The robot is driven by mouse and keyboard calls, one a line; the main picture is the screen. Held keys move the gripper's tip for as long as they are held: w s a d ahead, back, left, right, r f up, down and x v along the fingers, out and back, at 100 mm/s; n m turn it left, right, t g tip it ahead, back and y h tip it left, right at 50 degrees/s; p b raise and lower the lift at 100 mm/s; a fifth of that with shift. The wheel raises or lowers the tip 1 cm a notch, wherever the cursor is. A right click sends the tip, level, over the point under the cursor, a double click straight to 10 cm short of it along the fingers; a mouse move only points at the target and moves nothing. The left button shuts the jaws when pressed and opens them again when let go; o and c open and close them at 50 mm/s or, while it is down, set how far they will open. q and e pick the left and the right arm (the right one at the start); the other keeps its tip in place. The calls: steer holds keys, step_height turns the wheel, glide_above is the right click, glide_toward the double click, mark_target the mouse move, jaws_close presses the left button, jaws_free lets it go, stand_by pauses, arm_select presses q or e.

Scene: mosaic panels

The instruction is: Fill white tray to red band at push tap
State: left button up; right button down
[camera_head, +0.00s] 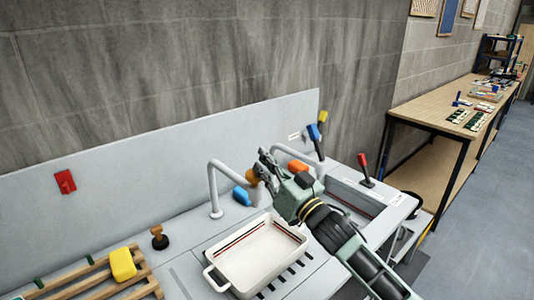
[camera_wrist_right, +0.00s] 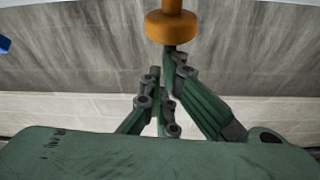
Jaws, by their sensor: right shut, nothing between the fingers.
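The white tray (camera_head: 236,283) sits on the drain grating, with a red band and a dark line on its inner wall. I cannot make out a water level in it. A grey spout (camera_head: 213,188) curves over the tray's far side. An amber knob (camera_head: 253,176) is near the spout's end; a similar amber knob (camera_wrist_right: 172,27) is at the top of the right wrist view. My right gripper (camera_head: 264,166) is shut and empty, its fingertips close to the knob; contact is unclear. My left gripper is not in view.
A second grey spout (camera_head: 283,151), a blue lever (camera_head: 315,138) and a red lever (camera_head: 364,168) are to the right. A blue item (camera_head: 241,196) and an orange item (camera_head: 298,167) lie behind. A brown knob (camera_head: 157,237) and a yellow sponge (camera_head: 123,264) are left.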

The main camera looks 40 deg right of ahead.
steer(key=shift+w+f, duration=0.1)
steer(key=shift+f, duration=0.05)
steer(key=shift+f+b, duration=0.35)
steer(key=shift+f, duration=0.85)
stand_by(0.3)
step_height(320, 180, up, 5)
steer(key=p, duration=0.4)
steer(key=b+v, duration=0.4)
steer(key=v, duration=0.6)
steer(key=shift+d, duration=0.2)
